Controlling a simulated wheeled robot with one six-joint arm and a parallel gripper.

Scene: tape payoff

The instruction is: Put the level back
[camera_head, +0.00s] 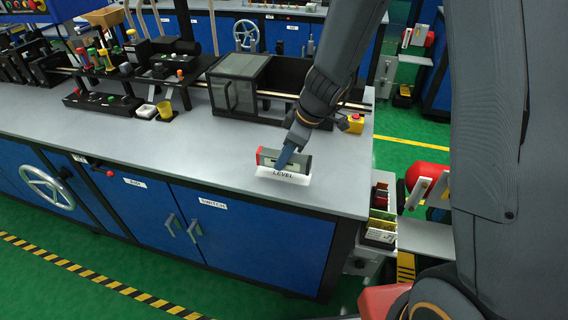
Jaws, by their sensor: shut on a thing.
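The level (264,156) is a small grey bar with a red end, seen in the head view near the right part of the grey bench top (180,137). It is at a white label reading LEVEL (283,174), just behind the lettering. My gripper (288,155) reaches down from the upper right and is shut on the level, with its blue finger across the front of it. The finger hides part of the level's middle. I cannot tell whether the level's underside touches the bench.
A black machine with a clear-windowed box (238,84) stands behind the level. A yellow box with a red button (355,123) is at the bench's right end. A tool rack (105,70), a yellow cup (165,110) and a white dish (145,112) are at left. The front bench top is clear.

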